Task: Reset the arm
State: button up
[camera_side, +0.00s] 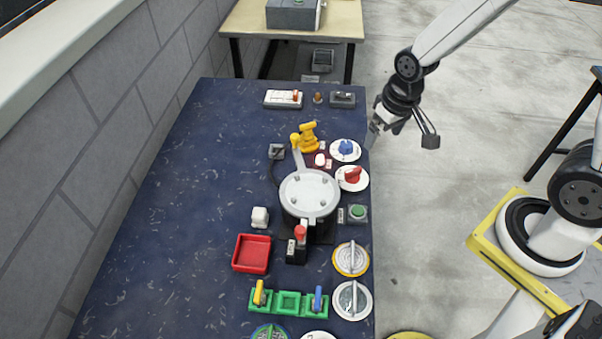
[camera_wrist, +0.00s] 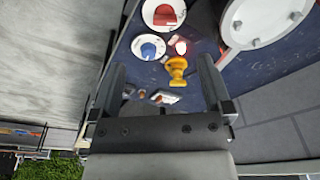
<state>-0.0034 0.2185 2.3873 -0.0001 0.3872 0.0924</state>
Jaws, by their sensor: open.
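My gripper (camera_side: 402,130) is open and empty. In the side view it hangs beyond the right edge of the blue table (camera_side: 170,190), near the blue knob (camera_side: 346,148). In the wrist view my gripper (camera_wrist: 160,92) shows two spread dark fingers with nothing between them close by. Past the fingertips lie the yellow valve (camera_wrist: 176,70), the blue knob (camera_wrist: 150,48) and the red knob (camera_wrist: 165,14). My gripper looks apart from all of them.
A round grey lidded device (camera_side: 310,193) stands mid-table. A red tray (camera_side: 252,254), a green rack (camera_side: 288,302) and several dials line the near part. A second table (camera_side: 340,20) stands behind. Open floor (camera_side: 440,220) lies to the right.

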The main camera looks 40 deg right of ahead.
jog(key=shift+n+t, duration=0.4)
jog(key=shift+n, duration=0.1)
jog(key=shift+s+r, duration=0.45)
jog(key=shift+s, duration=0.25)
jog(key=shift+s+r, duration=0.4)
jog(key=shift+s, duration=0.3)
jog(key=shift+s+r, duration=0.45)
jog(key=shift+s, duration=0.25)
